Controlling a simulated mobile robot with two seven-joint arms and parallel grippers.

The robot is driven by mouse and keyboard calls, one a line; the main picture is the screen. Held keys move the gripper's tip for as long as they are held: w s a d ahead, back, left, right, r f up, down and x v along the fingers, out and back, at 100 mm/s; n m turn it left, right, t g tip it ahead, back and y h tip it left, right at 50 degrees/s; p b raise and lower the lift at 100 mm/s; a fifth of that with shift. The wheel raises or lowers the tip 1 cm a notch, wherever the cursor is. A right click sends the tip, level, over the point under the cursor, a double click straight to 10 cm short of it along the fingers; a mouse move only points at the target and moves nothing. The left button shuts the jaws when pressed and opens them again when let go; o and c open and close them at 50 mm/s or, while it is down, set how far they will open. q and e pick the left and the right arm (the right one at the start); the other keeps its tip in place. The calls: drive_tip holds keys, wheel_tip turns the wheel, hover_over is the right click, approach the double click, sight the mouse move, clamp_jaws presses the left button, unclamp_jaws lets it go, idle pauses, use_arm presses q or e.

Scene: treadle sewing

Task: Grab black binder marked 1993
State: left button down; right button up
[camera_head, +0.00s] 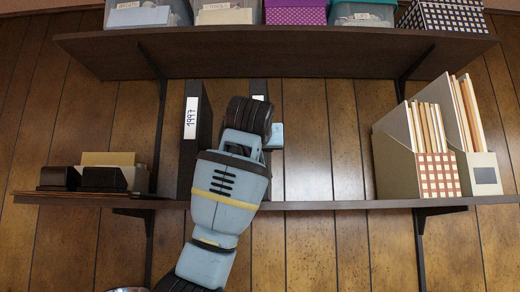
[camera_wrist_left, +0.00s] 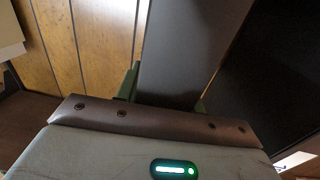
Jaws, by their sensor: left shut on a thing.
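A black binder (camera_head: 258,86) stands upright on the middle shelf, mostly hidden behind my left gripper (camera_head: 256,122). Only its top and a sliver of white label show, and the writing cannot be read. In the left wrist view, my gripper's green fingers (camera_wrist_left: 165,95) are shut on either side of this dark binder (camera_wrist_left: 180,50). A second black binder (camera_head: 204,122) stands just to the left on the shelf, with a white label that seems to read 1997, turned sideways. A large dark surface (camera_wrist_left: 265,80) fills the right of the wrist view. My right gripper is out of view.
The middle shelf (camera_head: 335,204) holds tan magazine files (camera_head: 420,165) at the right and dark boxes with cards (camera_head: 104,178) at the left. Its stretch right of my arm is clear. An upper shelf (camera_head: 285,52) with storage boxes (camera_head: 295,14) hangs above.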

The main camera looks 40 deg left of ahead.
use_arm(q)
drive_tip(key=s+d+r, duration=0.2)
drive_tip(key=s+d, duration=0.3)
drive_tip(key=d, duration=0.1)
drive_tip(key=s+d+r, duration=0.2)
drive_tip(key=s+d, duration=0.2)
drive_tip(key=d, duration=0.3)
drive_tip(key=shift+s+r, duration=0.4)
